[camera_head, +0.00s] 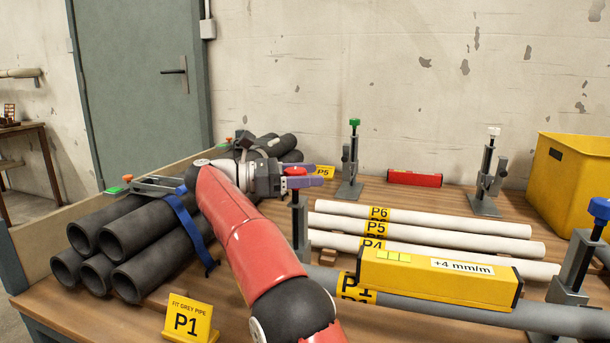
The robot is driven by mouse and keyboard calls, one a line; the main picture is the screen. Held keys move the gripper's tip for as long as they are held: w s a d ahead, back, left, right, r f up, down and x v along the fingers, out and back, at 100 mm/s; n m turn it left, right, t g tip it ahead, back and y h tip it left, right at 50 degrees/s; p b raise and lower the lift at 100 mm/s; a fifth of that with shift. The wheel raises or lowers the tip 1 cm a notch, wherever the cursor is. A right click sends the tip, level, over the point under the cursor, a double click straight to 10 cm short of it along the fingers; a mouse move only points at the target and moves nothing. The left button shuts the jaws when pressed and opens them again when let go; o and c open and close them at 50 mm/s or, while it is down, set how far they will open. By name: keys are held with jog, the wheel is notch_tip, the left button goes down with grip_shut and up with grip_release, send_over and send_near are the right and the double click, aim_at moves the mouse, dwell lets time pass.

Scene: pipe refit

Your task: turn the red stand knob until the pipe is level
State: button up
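The red stand knob (296,171) tops a dark stand (300,228) at the left part of the grey pipe (540,315). My gripper (302,176) has its purple fingers on both sides of the knob. I cannot tell whether they press on it. A yellow level (440,277) lies along the pipe, and its label reads +4 mm/m. Its vial (393,257) is yellow-green, with the bubble too small to make out. A second stand with a blue knob (598,209) is at the pipe's right part. A yellow sign (190,320) reads "FIT GREY PIPE P1".
White pipes (480,226) lie behind the grey pipe. Stands with a green knob (354,123) and a white knob (493,131) are farther back. Black pipes (130,240) are stacked at left with a blue strap (190,225). A yellow bin (575,180) stands at right.

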jog(key=shift+a, duration=0.15)
jog(key=a+p, duration=0.4)
jog(key=a, duration=0.3)
jog(key=shift+s+a, duration=0.3)
